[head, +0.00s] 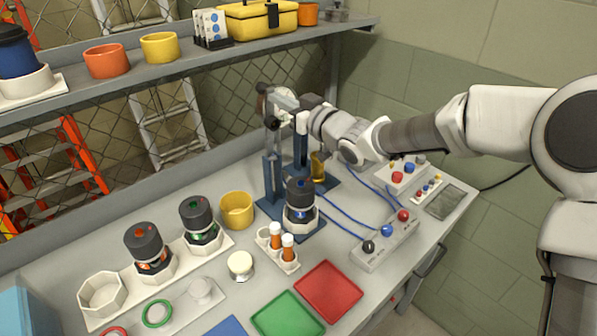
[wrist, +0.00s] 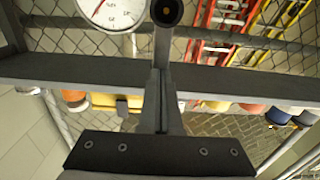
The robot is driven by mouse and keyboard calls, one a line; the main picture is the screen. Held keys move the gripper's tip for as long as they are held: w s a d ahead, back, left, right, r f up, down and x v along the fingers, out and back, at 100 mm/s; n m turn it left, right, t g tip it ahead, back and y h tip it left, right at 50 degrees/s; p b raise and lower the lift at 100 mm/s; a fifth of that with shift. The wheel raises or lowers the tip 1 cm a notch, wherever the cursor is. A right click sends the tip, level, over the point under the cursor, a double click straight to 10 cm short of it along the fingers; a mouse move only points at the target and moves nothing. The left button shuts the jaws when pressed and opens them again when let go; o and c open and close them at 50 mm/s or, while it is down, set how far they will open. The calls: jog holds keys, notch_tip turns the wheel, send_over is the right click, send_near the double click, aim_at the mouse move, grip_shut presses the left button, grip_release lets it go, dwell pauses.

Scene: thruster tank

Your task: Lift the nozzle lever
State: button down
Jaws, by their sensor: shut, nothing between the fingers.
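The test stand (head: 272,180) has blue uprights on a blue base plate near the back of the bench. At its top are a white dial gauge (head: 284,98) and a dark rounded part (head: 262,88), which may be the nozzle lever's end. My gripper (head: 288,117) is at the stand's top, just right of the gauge. In the wrist view my gripper's fingers (wrist: 161,75) are together and empty. Beyond them are a dark round tube end (wrist: 166,12) and the gauge (wrist: 115,8). I cannot tell whether the fingers touch the lever, which is partly hidden.
A dark canister (head: 300,192) stands in a white holder on the stand's base. A control box (head: 386,240) with coloured knobs and blue cables lies right. Red (head: 328,290) and green (head: 287,316) trays are in front. A shelf (head: 200,65) crosses behind.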

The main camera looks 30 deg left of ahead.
jog(key=shift+w+a+r, duration=0.1)
jog(key=shift+w+a, duration=0.1)
jog(key=shift+a, duration=0.5)
jog(key=v, duration=0.7)
jog(key=shift+d, duration=0.1)
